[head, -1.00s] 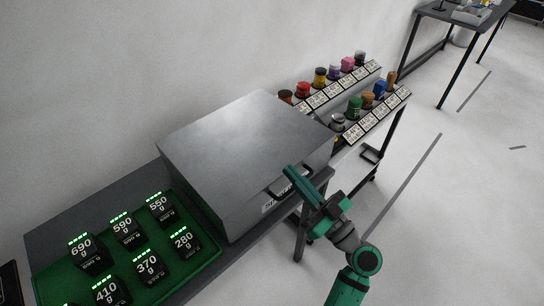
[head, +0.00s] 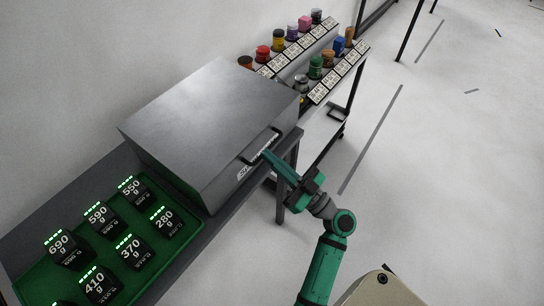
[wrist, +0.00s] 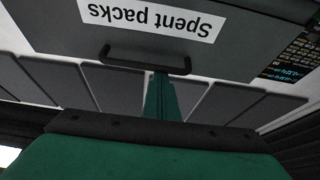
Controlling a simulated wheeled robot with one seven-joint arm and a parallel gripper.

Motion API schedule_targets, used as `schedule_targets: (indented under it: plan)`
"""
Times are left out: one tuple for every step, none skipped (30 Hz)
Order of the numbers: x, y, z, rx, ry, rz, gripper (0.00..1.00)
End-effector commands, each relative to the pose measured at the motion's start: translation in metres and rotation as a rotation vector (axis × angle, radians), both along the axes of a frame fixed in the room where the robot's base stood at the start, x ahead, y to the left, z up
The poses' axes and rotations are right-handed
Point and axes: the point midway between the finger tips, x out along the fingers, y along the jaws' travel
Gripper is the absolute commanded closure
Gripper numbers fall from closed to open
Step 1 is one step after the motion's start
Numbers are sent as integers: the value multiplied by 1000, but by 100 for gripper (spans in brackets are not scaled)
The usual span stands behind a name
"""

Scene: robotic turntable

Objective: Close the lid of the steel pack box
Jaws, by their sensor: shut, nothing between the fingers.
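The steel pack box (head: 180,165) stands on the dark table. Its grey lid (head: 215,105) lies flat across the top and looks down; no gap shows. A black bar handle (head: 277,134) is at the front upper edge, above a white label. In the wrist view the handle (wrist: 125,55) and the "Spent packs" label (wrist: 150,17) appear upside down. My green gripper (head: 268,156) is shut and empty, just in front of the handle. Its fingers (wrist: 160,97) overlap the handle in the wrist view; I cannot tell whether they touch it.
A green tray (head: 190,243) with several black weight-marked packs sits left of the box. Behind it is a tiered rack (head: 320,92) with coloured jars and label cards. A table leg (head: 280,200) stands near my gripper. The floor (head: 440,190) to the right is clear.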

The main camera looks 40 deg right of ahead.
Motion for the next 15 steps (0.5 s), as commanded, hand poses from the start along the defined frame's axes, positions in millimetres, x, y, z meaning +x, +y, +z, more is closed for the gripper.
schedule_targets:
  plan:
    - [2, 1, -16, 12, 30, 1, 100]
    - [2, 1, -16, 13, 30, 2, 100]
    - [2, 2, -16, 12, 30, 3, 100]
    - [2, 2, -16, 12, 30, 3, 100]
    - [2, 2, -15, 11, 30, 3, 100]
    - [2, 2, -12, 11, 29, 3, 100]
    - [2, 2, -10, 11, 28, 4, 100]
    - [2, 2, -8, 10, 27, 5, 100]
    - [2, 2, -3, 8, 24, 5, 100]
    - [2, 3, 2, 7, 22, 6, 100]
    - [1, 3, 8, 6, 19, 7, 100]
    - [1, 3, 16, 4, 14, 6, 100]
    - [0, 3, 22, 2, 11, 7, 100]
    - [0, 3, 29, 0, 7, 7, 100]
    - [-1, 3, 38, -1, 3, 10, 100]
